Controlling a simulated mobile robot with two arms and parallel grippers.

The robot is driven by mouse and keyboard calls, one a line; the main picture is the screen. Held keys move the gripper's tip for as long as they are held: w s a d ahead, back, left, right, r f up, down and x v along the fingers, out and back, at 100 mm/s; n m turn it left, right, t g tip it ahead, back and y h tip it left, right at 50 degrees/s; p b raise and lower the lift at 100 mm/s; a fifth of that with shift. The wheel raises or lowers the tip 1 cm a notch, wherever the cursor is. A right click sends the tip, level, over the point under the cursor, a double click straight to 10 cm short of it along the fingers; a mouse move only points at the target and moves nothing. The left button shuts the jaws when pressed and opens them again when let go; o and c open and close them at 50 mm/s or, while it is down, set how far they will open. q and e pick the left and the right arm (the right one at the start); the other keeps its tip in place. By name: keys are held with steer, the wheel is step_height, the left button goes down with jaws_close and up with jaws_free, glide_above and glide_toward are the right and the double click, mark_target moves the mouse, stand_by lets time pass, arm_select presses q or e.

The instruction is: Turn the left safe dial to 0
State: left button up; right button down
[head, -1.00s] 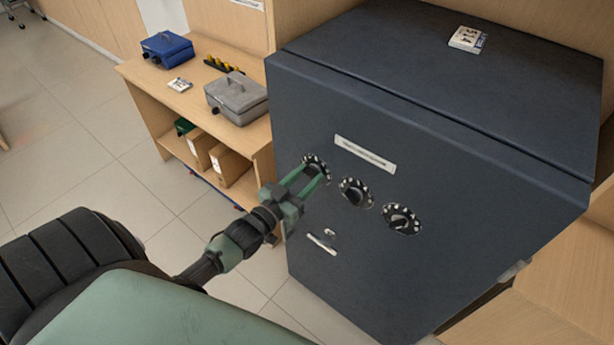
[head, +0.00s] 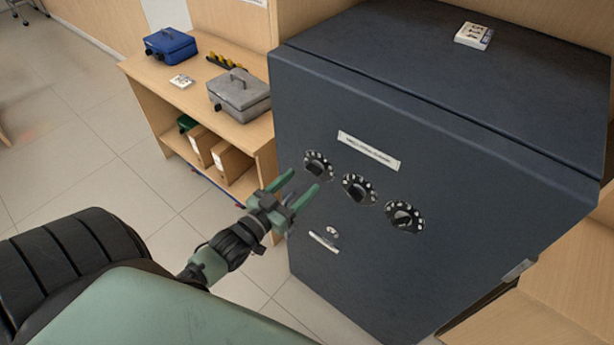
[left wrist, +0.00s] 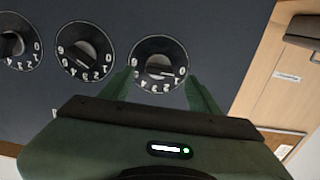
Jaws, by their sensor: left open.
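The dark safe (head: 400,130) has three round black dials with white digits in a row on its front. The left safe dial (head: 318,165) is nearest the shelf and shows whole in the head view. In the left wrist view, it is the rightmost dial (left wrist: 159,63). The number its knob points to is too small to tell surely. My left gripper (head: 300,184) is open and empty, a little in front of and below the left dial, apart from it. In the left wrist view, its fingers (left wrist: 160,78) stand on either side of that dial. My right gripper is not in view.
The middle dial (head: 359,190) and the right dial (head: 404,217) sit beside it. A label plate (head: 368,151) is above them, and a handle (head: 324,242) below. A wooden shelf (head: 215,125) with a grey cash box (head: 239,95) and a blue one (head: 170,46) stands left.

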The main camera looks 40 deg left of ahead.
arm_select(q)
steer(key=shift+s+a, duration=0.15)
steer(key=shift+s, duration=1.5)
steer(key=s+f+g+b, duration=0.1)
steer(key=s+f+g, duration=0.2)
steer(key=f, duration=0.7)
steer(key=s+d+f+g+y+b, duration=0.1)
steer(key=s+f+g, duration=0.15)
steer(key=f, duration=0.85)
steer(key=s+f+g+b, duration=0.15)
steer(key=s+f, duration=0.25)
steer(key=f, duration=0.6)
steer(key=s+d+f+g, duration=0.3)
steer(key=s+f, duration=0.4)
steer(key=s, duration=0.2)
steer(key=s+d+f+m+g+b, duration=0.1)
steer(key=s+d+f+g, duration=0.1)
steer(key=s+f, duration=0.5)
steer(key=s+d+f+g+b, duration=0.1)
steer(key=s+d+f+g, duration=0.2)
steer(key=s, duration=0.8)
step_height(320, 180, down, 5)
steer(key=shift+d+r+m+g, duration=0.15)
steer(key=shift+d+m+g, duration=0.15)
steer(key=shift+g, duration=0.7)
